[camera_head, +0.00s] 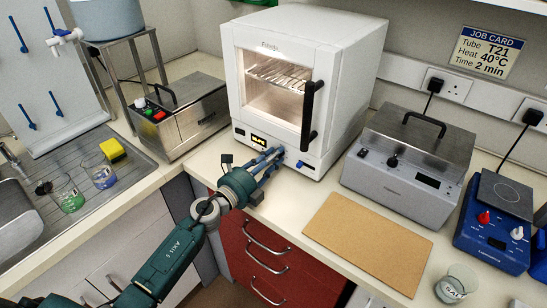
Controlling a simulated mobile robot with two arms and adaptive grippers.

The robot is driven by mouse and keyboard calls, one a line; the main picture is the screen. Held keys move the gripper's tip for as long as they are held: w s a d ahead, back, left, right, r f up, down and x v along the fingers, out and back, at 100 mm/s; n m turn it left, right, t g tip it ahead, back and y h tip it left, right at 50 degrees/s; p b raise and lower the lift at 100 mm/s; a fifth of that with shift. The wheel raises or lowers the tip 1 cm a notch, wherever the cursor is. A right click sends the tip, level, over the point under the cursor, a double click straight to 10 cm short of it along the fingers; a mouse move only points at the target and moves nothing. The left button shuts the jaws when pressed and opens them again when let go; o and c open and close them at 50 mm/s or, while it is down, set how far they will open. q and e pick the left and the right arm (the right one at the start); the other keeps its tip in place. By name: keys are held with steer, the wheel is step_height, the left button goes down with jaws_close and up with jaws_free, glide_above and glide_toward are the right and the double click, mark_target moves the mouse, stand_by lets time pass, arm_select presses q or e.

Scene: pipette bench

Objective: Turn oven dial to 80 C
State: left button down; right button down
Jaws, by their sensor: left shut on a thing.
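The white oven (342,62) stands at the back of the bench, with a glass door, a lit inside with wire racks, and a black handle (312,110). A small lit display (258,140) sits on its lower front panel, but its digits are too small to read. My left gripper (276,154) is at this panel, right of the display, with its fingers shut on the oven dial. The fingers hide the dial, so its setting cannot be read. My right gripper is not in view.
A steel water bath (185,117) stands left of the oven and a grey lidded bath (410,158) right of it. A tan board (365,240), a glass beaker (456,284) and a blue hotplate (492,232) are at right. The job card (486,52) reads T21, 40°C, 2 min.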

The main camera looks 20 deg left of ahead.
arm_select(q)
steer(key=shift+w+a+r, duration=0.15)
steer(key=shift+a+r, duration=0.1)
steer(key=shift+r, duration=0.1)
steer(key=c, duration=1.5)
jaws_free()
steer(key=shift+f, duration=0.1)
steer(key=v, duration=1.1)
steer(key=shift+s, duration=0.35)
steer(key=shift+s+a, duration=0.1)
steer(key=shift+s, duration=0.15)
